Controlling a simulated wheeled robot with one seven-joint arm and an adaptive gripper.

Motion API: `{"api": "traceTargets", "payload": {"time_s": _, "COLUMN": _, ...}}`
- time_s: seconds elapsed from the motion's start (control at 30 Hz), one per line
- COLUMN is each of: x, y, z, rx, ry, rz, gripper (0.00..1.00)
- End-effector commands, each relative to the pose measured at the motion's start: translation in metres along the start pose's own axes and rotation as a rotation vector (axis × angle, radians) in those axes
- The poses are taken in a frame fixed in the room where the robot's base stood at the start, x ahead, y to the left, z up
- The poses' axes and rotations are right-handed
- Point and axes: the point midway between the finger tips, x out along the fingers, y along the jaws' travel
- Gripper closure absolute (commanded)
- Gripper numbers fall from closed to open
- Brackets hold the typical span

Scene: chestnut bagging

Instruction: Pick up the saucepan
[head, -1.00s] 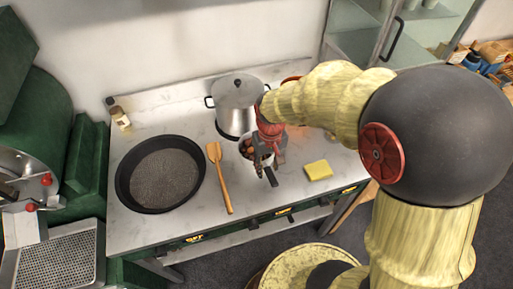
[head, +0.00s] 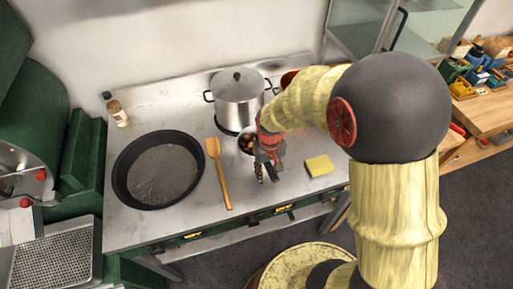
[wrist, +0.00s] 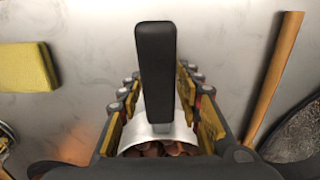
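The saucepan (head: 245,140) is small and holds brown chestnuts. It stands on the counter in front of the big pot, partly hidden by my gripper in the head view. Its black handle (wrist: 155,70) points toward the counter's front edge. My gripper (head: 266,175) is over the handle. In the wrist view my gripper (wrist: 160,105) is open, with one finger on each side of the handle and gaps between. The pale pan body and chestnuts (wrist: 155,148) show at the bottom of that view.
A wooden spatula (head: 219,175) lies left of the saucepan, beside a wide black frying pan (head: 122,190). A lidded steel pot (head: 238,102) stands behind. A yellow sponge (head: 319,165) lies to the right. A small jar (head: 118,115) is at the back left.

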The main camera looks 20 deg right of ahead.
Motion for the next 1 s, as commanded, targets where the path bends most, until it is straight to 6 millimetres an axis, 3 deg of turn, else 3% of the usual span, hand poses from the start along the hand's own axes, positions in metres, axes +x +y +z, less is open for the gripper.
{"api": "traceTargets", "payload": {"time_s": 0.63, "x": -0.0005, "y": -0.0001, "z": 0.0001, "rx": 0.000, "ry": 0.000, "rz": 0.000, "gripper": 1.00}}
{"api": "traceTargets", "payload": {"time_s": 1.0, "x": -0.0018, "y": 0.0000, "z": -0.0016, "rx": 0.000, "ry": 0.004, "rz": 0.000, "gripper": 1.00}}
